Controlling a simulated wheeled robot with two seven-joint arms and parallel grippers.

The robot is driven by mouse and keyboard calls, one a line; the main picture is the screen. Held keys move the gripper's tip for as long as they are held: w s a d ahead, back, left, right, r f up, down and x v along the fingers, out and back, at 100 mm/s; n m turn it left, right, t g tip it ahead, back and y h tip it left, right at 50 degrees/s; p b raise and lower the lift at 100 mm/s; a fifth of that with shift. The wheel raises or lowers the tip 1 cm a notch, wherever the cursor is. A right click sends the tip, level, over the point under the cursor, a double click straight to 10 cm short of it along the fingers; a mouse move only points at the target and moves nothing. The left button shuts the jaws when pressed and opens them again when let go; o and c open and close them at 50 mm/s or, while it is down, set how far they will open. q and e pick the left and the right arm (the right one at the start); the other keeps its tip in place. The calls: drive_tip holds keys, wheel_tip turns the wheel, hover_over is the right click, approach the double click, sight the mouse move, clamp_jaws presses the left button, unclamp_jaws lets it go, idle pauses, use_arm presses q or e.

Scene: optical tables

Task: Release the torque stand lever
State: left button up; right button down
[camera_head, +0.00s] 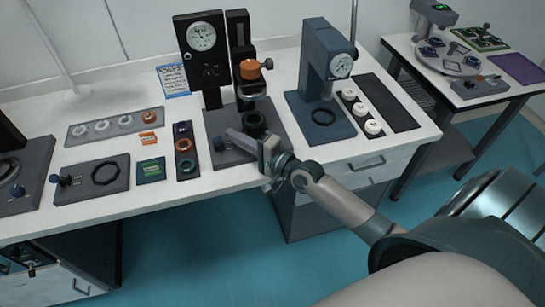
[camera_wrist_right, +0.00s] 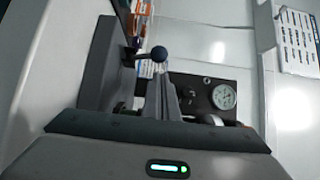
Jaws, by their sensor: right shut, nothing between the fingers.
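The torque stand is taken to be the dark stand (camera_head: 213,75) with a round white dial (camera_head: 202,36), at the middle of the bench. Its grey base (camera_head: 275,120) carries a dark round part (camera_head: 253,124). A small lever with a dark ball knob (camera_head: 218,143) is at the base's front left; the ball also shows in the right wrist view (camera_wrist_right: 158,54). My right gripper (camera_head: 232,136) is shut and empty, low over the base's front, with its fingertips close to the ball. Whether they touch cannot be told. My left gripper is out of view.
A grey press-like stand (camera_head: 318,60) with another dial stands to the right. A narrow tray (camera_head: 186,150) with rings, a green block (camera_head: 151,170) and a clamp plate (camera_head: 92,182) lie to the left.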

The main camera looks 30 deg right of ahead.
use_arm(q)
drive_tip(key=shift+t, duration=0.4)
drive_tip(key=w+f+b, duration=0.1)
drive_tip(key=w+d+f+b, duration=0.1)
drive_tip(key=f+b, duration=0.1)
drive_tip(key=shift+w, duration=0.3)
use_arm(e)
drive_tip(key=v, duration=1.4)
drive_tip(key=shift+s, duration=0.25)
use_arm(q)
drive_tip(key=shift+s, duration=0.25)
